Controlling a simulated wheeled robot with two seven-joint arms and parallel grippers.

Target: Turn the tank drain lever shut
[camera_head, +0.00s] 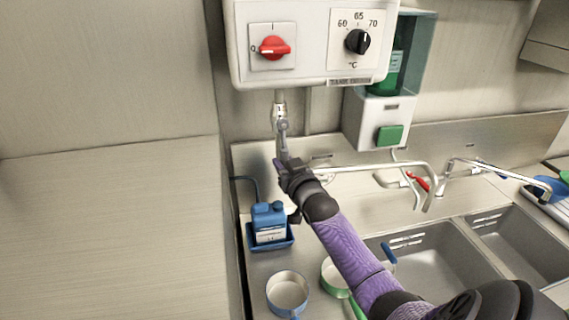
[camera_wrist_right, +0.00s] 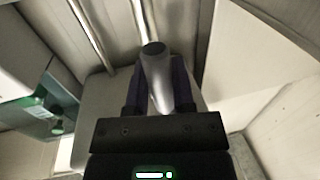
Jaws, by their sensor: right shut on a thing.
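The tank drain lever (camera_head: 284,140) is a grey metal handle on a pipe below the white control box. It hangs down, slightly tilted. In the right wrist view the lever (camera_wrist_right: 157,78) is a silver bar with a dark round end, lying between the two dark fingers. My right gripper (camera_head: 284,166) comes up from the lower right and is shut on the lever's lower part. The fingers hide some of that part. My left gripper is not in view.
The control box (camera_head: 308,76) above has a red switch (camera_head: 274,47) and a black temperature knob (camera_head: 357,41). A soap dispenser (camera_head: 372,118) hangs to the right. A blue canister (camera_head: 268,222) stands in a blue tray below. A curved faucet (camera_head: 385,166) is close to the right.

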